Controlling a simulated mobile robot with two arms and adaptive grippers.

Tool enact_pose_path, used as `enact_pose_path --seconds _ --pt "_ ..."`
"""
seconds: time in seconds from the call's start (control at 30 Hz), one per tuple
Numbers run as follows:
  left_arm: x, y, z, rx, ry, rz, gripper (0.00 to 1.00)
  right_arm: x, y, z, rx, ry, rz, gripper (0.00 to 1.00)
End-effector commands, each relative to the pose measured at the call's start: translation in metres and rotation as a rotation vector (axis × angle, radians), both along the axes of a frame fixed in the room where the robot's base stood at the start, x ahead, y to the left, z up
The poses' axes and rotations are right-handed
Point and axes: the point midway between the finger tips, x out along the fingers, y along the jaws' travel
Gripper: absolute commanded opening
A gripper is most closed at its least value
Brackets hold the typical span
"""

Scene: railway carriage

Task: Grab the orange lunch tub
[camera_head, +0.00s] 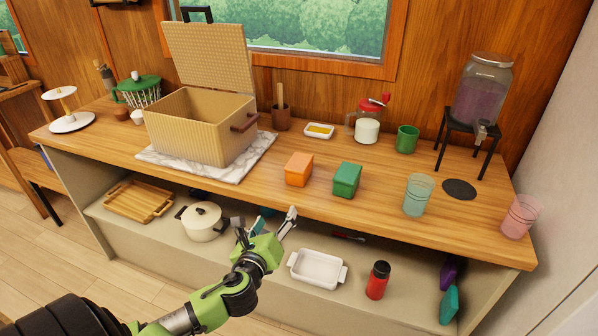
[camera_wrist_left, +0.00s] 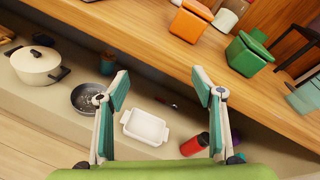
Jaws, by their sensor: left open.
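The orange lunch tub (camera_head: 299,169) stands on the wooden counter (camera_head: 390,199), right of the open basket and left of the green tub (camera_head: 345,180). It also shows at the top of the left wrist view (camera_wrist_left: 191,20). My left gripper (camera_head: 265,221) is in front of the counter, below and nearer than the tub, apart from it. In the left wrist view its two fingers (camera_wrist_left: 162,88) are spread wide with nothing between them. My right gripper is in neither view.
An open wicker basket (camera_head: 188,132) stands on a marble slab. A teal cup (camera_head: 417,196) and a drink dispenser (camera_head: 482,95) stand to the right. The lower shelf holds a white pot (camera_head: 203,222), a white dish (camera_head: 318,268) and a red bottle (camera_head: 377,281). The counter's front edge lies between gripper and tub.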

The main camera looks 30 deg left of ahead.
Motion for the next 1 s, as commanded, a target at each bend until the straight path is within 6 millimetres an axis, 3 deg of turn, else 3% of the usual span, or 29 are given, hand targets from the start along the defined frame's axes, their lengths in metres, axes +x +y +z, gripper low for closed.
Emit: enact_pose_path --seconds 0.1,0.3,0.8,1.0 --pt "0.018 0.000 0.041 0.285 -0.025 -0.098 0.61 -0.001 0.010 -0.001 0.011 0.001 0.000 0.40" --pt "0.032 -0.005 0.072 0.526 -0.039 -0.164 0.61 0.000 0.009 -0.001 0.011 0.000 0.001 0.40" --pt "0.104 0.013 0.074 0.542 -0.040 -0.168 0.61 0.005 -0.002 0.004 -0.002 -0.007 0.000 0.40" --pt "0.115 0.017 0.073 0.541 -0.038 -0.168 0.61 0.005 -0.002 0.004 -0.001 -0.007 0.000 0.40"
